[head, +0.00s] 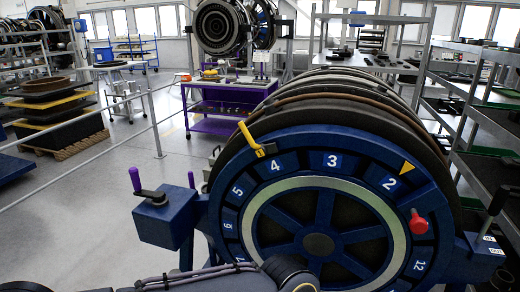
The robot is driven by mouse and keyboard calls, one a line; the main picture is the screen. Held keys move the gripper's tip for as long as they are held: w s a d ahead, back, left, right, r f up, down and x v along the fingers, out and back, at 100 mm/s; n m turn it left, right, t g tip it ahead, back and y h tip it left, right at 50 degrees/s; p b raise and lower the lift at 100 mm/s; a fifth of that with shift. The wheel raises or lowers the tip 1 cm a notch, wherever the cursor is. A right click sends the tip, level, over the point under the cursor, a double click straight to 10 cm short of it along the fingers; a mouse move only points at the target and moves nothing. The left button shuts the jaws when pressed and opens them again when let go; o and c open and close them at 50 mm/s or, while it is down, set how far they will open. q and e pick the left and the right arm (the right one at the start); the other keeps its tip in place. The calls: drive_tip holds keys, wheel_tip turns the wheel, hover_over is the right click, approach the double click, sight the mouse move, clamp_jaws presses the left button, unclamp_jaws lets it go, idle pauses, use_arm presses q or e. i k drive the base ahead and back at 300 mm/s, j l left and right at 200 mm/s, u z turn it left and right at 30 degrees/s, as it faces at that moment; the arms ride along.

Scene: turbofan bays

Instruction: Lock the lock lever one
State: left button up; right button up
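A big blue wheel face (318,195) with numbered white plates fills the lower right of the head view. A yellow lever (249,135) stands on its upper left rim near plate 4, tilted up and to the left. A red knob (418,222) sits on the right of the face, between plates 2 and 12. A black-handled lever (497,202) stands on a blue block at the right edge, near small white labels. I cannot tell which of these is lock lever one. Neither gripper shows; only dark arm parts of mine are at the bottom.
A blue box with a purple-handled crank (148,190) stands left of the wheel. A yellow triangle (407,168) marks the face near plate 2. Grey shelving (470,110) is close on the right. A purple cart (225,105) stands behind. Floor on the left is open beyond a rail.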

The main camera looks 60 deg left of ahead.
sight(262, 151)
drive_tip(key=u, duration=2.3)
